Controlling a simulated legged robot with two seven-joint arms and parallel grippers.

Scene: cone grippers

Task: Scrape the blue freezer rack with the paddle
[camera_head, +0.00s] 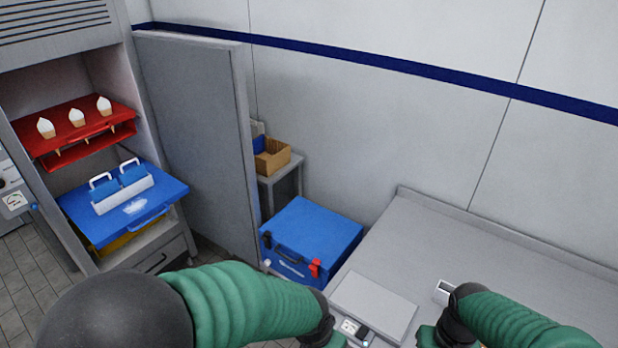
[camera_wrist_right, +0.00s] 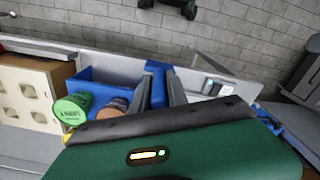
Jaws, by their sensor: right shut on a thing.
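The blue freezer rack (camera_head: 77,213) stands in the open cabinet at the left of the head view. A white frost patch (camera_head: 135,207) lies on its top near the front. My right gripper (camera_head: 442,330) is low over the grey counter, far from the rack. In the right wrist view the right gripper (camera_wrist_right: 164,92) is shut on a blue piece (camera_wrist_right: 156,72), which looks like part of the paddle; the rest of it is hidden. My left gripper (camera_head: 350,332) is at the bottom of the head view; its fingers do not show clearly.
A white holder (camera_head: 124,196) with blue inserts stands on the blue rack. A red rack (camera_head: 70,135) with 3 cones is above. The grey cabinet door (camera_head: 195,130) stands open. A blue box (camera_head: 312,232) is beside the grey counter (camera_head: 480,245), whose back part is clear.

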